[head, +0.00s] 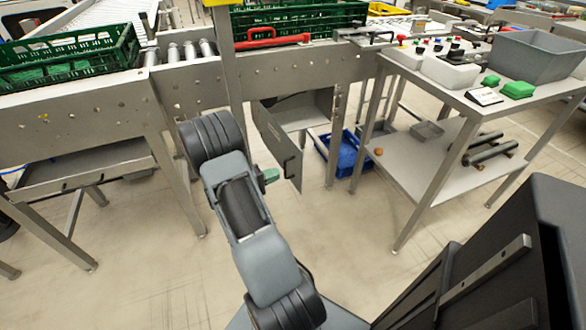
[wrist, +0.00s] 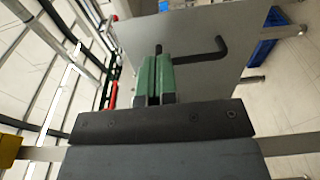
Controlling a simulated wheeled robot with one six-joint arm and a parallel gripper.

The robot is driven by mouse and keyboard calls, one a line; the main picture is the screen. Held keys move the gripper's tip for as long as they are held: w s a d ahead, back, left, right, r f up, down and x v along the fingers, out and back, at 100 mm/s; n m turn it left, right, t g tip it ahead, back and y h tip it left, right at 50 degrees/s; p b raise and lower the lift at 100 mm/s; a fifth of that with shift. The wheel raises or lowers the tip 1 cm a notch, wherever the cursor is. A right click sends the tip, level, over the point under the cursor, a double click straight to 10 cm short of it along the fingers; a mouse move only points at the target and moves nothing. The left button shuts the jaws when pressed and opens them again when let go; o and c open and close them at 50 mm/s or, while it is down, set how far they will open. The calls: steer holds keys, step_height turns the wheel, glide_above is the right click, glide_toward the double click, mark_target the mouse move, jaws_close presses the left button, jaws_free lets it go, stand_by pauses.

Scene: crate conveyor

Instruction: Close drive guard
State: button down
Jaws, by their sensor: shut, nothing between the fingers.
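The drive guard (head: 275,140) is a grey hinged metal door under the conveyor. It stands open, swung out towards me, with the housing's dark opening (head: 305,105) showing behind it. A black handle (head: 290,166) sits near the door's free edge. In the wrist view the door's face (wrist: 215,25) fills the upper middle, with the bent black handle (wrist: 205,52) just right of the fingertips. My gripper (head: 270,175), with green fingers, is shut and empty at the left, outer side of the door. It also shows in the wrist view (wrist: 157,62). I cannot tell whether it touches the door.
A steel work table (head: 430,165) with a lower shelf stands right of the guard. A blue crate (head: 345,155) lies on the floor behind the door. Conveyor legs (head: 175,165) stand at the left. The floor in front is clear.

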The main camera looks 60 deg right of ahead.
mark_target(299, 164)
steer(key=x, duration=0.7)
steer(key=shift+s+d, duration=0.1)
steer(key=shift+b, duration=0.3)
